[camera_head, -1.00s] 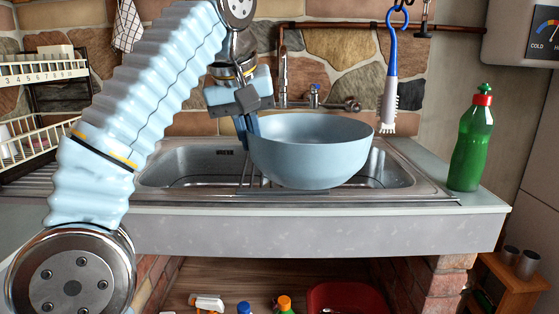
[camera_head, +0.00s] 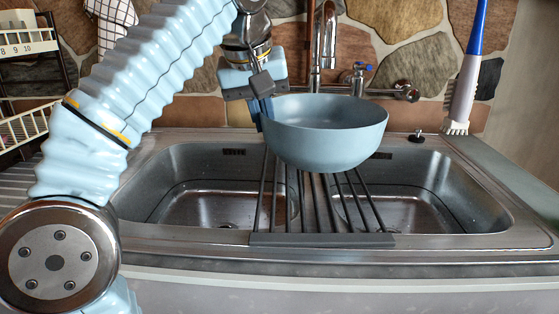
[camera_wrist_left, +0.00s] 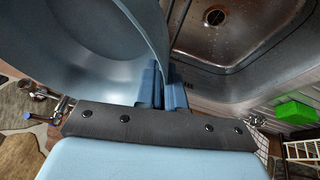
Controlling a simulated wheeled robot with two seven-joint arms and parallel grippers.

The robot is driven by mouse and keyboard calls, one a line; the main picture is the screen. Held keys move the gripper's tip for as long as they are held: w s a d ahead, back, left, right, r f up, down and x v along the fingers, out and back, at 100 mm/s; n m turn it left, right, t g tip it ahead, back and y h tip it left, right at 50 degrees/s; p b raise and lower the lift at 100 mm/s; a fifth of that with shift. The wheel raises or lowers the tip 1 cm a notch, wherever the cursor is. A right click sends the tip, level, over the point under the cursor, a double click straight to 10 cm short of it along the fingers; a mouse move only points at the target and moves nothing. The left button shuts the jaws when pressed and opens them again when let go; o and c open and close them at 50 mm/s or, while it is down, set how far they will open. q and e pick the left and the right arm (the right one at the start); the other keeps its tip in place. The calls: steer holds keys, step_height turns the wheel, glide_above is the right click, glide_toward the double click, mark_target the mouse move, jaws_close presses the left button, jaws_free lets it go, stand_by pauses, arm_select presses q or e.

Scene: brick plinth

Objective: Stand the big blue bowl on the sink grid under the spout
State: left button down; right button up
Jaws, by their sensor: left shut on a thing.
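The big blue bowl (camera_head: 330,140) is upright in the head view, in front of the spout (camera_head: 322,30) and over the sink grid. My left gripper (camera_head: 266,115) is shut on the bowl's left rim; the wrist view shows the fingers (camera_wrist_left: 160,88) on the bowl wall (camera_wrist_left: 90,55). The sink grid (camera_head: 320,240) is a rack of dark bars across the middle of the sink. The bowl hides the grid's rear part, and I cannot tell whether the bowl touches the bars. My right gripper is not in view.
Sink basins (camera_head: 190,205) lie open on both sides of the grid. The tap's blue-marked handle (camera_head: 362,72) is close behind the bowl. A dish rack (camera_head: 25,125) stands at the left.

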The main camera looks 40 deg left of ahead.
arm_select(q)
step_height(320, 180, down, 7)
steer(key=shift+f+b, duration=0.1)
steer(key=shift+b, duration=0.95)
steer(key=shift+f, duration=0.1)
steer(key=c, duration=1.3)
jaws_free()
steer(key=shift+o, duration=0.2)
steer(key=shift+r, duration=0.3)
steer(key=p+v, duration=0.2)
steer(key=v, duration=0.9)
steer(key=shift+s+r, duration=0.2)
steer(key=shift+r, duration=0.05)
steer(key=shift+d, duration=0.1)
